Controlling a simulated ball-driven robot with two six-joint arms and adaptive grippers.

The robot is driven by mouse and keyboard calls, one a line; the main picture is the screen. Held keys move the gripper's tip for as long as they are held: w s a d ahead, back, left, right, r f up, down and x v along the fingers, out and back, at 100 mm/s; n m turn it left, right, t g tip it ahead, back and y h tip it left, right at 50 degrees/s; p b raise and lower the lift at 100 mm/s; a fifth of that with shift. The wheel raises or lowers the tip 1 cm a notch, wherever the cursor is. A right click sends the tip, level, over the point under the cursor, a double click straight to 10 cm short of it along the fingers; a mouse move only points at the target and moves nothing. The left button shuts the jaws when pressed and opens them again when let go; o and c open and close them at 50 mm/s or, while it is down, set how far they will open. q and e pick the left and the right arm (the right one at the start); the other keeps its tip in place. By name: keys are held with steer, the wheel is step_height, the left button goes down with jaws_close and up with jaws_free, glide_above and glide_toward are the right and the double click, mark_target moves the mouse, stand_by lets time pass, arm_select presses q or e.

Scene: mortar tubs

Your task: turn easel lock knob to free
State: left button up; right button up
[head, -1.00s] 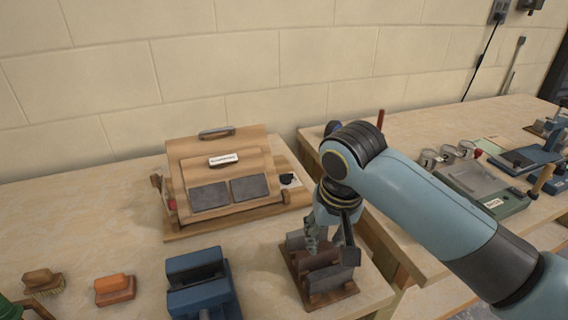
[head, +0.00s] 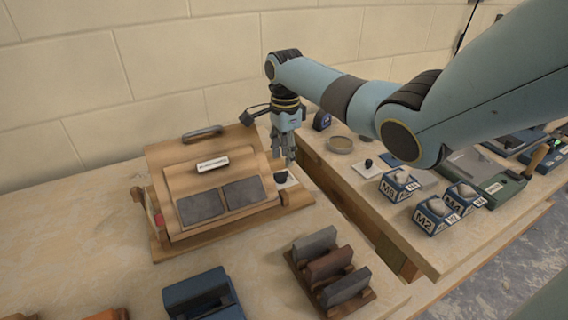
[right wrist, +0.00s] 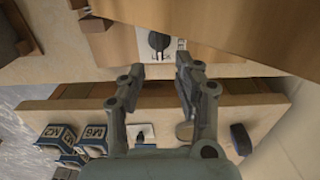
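The wooden easel (head: 215,190) stands on the near bench, with two dark grey plates on its sloped front. Its black lock knob (head: 281,178) sits on a white label plate at the easel's right side; the knob also shows in the right wrist view (right wrist: 158,42), at top centre. My right gripper (head: 285,158) points down just above the knob. In the right wrist view its fingers (right wrist: 160,64) are spread and empty, with the knob beyond the gap between them. I see no contact with the knob. My left gripper is not in view.
A wooden rack of blocks (head: 328,268) stands at front right of the easel, and a blue holder (head: 203,295) in front. A gap separates the second bench, which carries blue labelled boxes (head: 398,186) and a round dish (head: 340,145). The wall is close behind.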

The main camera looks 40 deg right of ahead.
mark_target(281, 176)
step_height(281, 176, down, 4)
steer(key=shift+b, duration=0.35)
steer(key=shift+f, duration=0.35)
steer(key=shift+c, duration=0.4)
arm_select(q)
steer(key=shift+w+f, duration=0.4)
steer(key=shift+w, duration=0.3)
arm_select(e)
jaws_close()
